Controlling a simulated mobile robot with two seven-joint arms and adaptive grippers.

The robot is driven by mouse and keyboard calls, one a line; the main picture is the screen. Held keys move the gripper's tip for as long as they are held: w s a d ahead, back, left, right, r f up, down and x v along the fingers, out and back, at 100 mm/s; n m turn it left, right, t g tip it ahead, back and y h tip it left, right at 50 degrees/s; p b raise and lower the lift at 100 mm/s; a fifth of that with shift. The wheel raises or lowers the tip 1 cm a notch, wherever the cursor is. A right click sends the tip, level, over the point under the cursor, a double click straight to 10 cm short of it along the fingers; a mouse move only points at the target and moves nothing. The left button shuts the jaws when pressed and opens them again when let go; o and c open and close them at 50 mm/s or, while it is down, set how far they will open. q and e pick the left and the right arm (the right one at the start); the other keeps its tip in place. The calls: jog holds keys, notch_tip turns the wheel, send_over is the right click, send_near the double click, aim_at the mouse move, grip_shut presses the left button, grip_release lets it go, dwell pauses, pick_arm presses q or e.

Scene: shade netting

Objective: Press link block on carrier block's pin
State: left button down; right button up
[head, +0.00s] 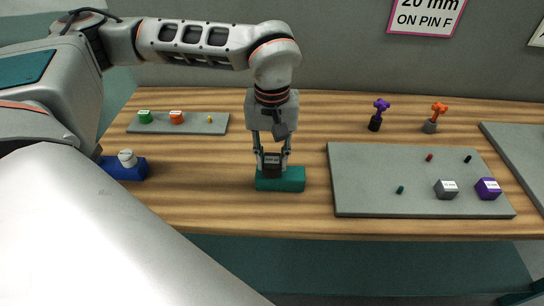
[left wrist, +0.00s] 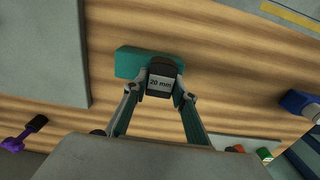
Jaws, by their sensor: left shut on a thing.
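The dark link block (head: 272,169), with a pale label on top, sits at the teal carrier block (head: 290,182) on the wooden table. In the left wrist view the link block (left wrist: 162,68) shows the label "20 mm" and covers part of the teal carrier block (left wrist: 130,62). My left gripper (head: 272,158) points down and is shut on the link block, one finger on each side; its fingers also show in the left wrist view (left wrist: 162,94). The carrier's pin is hidden; I cannot tell how far the link block is seated. My right gripper is not in view.
A grey board (head: 370,185) at right bears a grey block (head: 446,189), a purple block (head: 488,188) and small pegs. Purple (head: 376,122) and orange (head: 431,126) tools stand behind. A blue block (head: 125,172) with a white cylinder lies left, before a grey strip (head: 215,124).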

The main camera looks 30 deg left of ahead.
aim_at(272, 158)
pick_arm(q)
jog(key=shift+f, duration=0.55)
jog(key=shift+f+b, duration=0.3)
jog(key=shift+b, duration=0.1)
jog(key=c, duration=1.6)
grip_release()
jog(key=shift+o, duration=0.2)
notch_tip(272, 158, up, 12)
